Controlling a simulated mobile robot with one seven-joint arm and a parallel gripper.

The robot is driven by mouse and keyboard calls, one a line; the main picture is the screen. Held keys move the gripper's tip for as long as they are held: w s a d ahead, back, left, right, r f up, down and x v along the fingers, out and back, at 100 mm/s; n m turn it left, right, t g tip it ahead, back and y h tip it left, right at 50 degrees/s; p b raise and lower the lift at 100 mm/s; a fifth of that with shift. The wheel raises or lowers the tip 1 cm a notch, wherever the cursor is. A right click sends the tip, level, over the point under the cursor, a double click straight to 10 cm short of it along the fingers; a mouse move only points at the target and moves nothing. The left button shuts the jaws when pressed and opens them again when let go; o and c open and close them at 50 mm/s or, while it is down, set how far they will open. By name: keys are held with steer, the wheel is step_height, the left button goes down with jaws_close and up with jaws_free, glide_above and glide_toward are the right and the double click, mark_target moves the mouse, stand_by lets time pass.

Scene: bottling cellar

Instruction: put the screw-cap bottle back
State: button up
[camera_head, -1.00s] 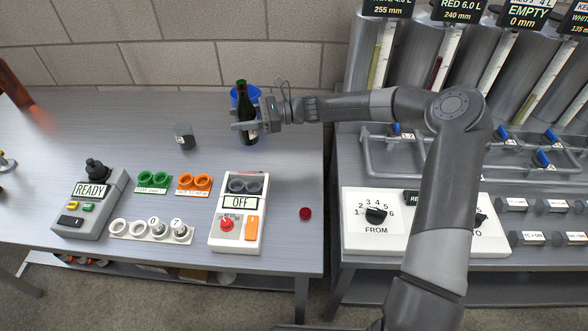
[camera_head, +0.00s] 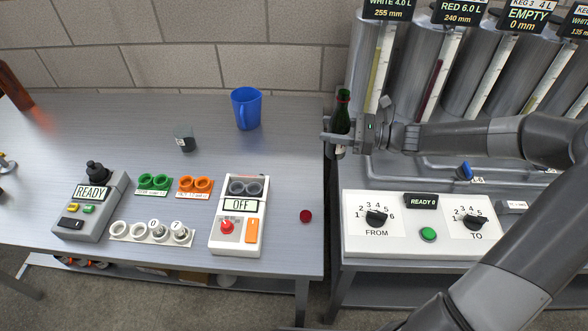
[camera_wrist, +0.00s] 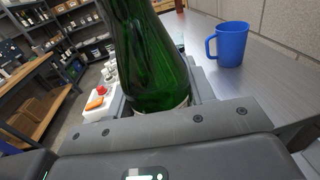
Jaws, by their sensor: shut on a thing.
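The green screw-cap bottle (camera_head: 343,112) is upright in my gripper (camera_head: 340,138), in the head view just past the right edge of the left table, by the gap between the two tables. My gripper is shut around the bottle's body. In the wrist view the green bottle (camera_wrist: 150,55) fills the middle, with a pale label edge low down between the fingers. Its top is cut off there, and its base is hard to make out in the head view.
The control panel (camera_head: 400,245) and upright tanks are at right. The wrist view shows shelves (camera_wrist: 60,30) behind.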

steer(key=shift+w+a+f, duration=0.35)
steer(key=shift+a+f, duration=1.45)
steer(key=shift+a, duration=0.05)
steer(key=shift+w+a+f, duration=0.4)
steer(key=shift+a+f, duration=1.45)
steer(key=shift+a, duration=0.05)
steer(key=shift+w+a+f, duration=0.35)
steer(key=shift+a+f, duration=1.45)
steer(key=shift+a, duration=0.05)
steer(key=shift+f, duration=0.15)
steer(key=o, duration=1.3)
steer(key=shift+c, duration=0.2)
